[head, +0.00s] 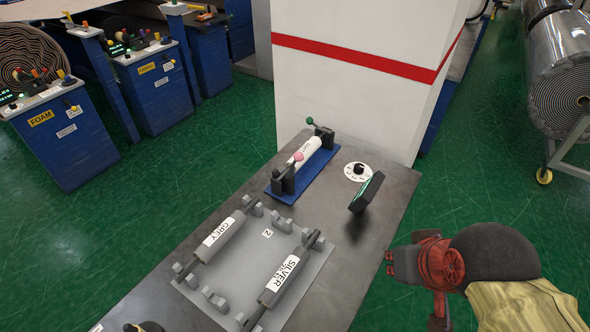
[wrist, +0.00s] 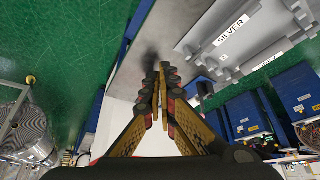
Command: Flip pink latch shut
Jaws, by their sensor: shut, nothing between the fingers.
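The pink-knobbed latch (head: 298,158) is on the near holder of a blue base (head: 317,172). A white wrapped roll (head: 305,150) lies between this holder and a far one with a green-knobbed latch (head: 310,121). The pink knob sits on top of its holder; I cannot tell whether that latch is open or shut. My gripper (head: 392,262) is to the right of the table, well apart from the latch. In the wrist view my gripper (wrist: 161,72) is shut and empty, its fingers together. The pink latch cannot be made out there.
A grey tray (head: 240,275) holds rolls labelled GREY (head: 220,236) and SILVER (head: 284,277). A tilted dark panel (head: 367,192) and a white dial (head: 358,171) stand right of the blue base. A white pillar (head: 350,95) rises behind the table (head: 385,215).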

